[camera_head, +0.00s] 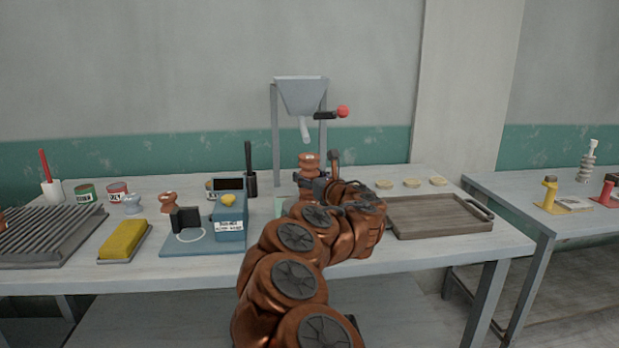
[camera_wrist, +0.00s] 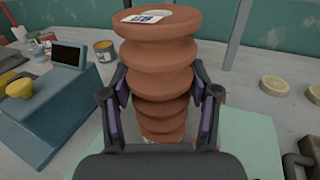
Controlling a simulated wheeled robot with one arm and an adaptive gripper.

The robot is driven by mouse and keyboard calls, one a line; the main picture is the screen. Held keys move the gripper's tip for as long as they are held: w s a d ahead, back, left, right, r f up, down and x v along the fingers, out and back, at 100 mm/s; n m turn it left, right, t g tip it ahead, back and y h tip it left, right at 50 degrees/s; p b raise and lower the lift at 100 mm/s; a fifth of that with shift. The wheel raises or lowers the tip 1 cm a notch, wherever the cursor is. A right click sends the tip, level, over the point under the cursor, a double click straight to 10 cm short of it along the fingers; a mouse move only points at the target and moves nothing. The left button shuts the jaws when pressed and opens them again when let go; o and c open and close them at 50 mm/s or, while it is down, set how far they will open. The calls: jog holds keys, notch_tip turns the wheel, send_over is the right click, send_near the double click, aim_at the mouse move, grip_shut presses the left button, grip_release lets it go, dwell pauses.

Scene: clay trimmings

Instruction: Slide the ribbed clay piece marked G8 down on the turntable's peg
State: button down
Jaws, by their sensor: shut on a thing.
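The ribbed reddish-brown clay piece (camera_head: 309,162) is upright in my gripper (camera_head: 313,182), above the table in front of the hopper stand. In the wrist view the clay piece (camera_wrist: 158,55) fills the middle, with a white label on its top disc; the marking is too small to read surely. The two fingers of my gripper (camera_wrist: 160,100) press on its sides around mid-height. A pale green surface (camera_wrist: 250,138) shows below and behind the piece. The turntable and its peg cannot be made out; my arm and the piece hide that area.
A grey hopper stand (camera_head: 300,95) with a red-knobbed crank rises behind. A blue device (camera_head: 230,215), a yellow sponge-like block (camera_head: 123,240) and a ribbed grey board (camera_head: 50,235) are left. Another ribbed clay piece (camera_head: 168,202) stands there. A wooden tray (camera_head: 440,228) lies right.

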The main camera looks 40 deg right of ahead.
jog(key=shift+f+b, duration=0.4)
dwell(0.3)
jog(key=shift+c, duration=1)
grip_release()
jog(key=v, duration=1.2)
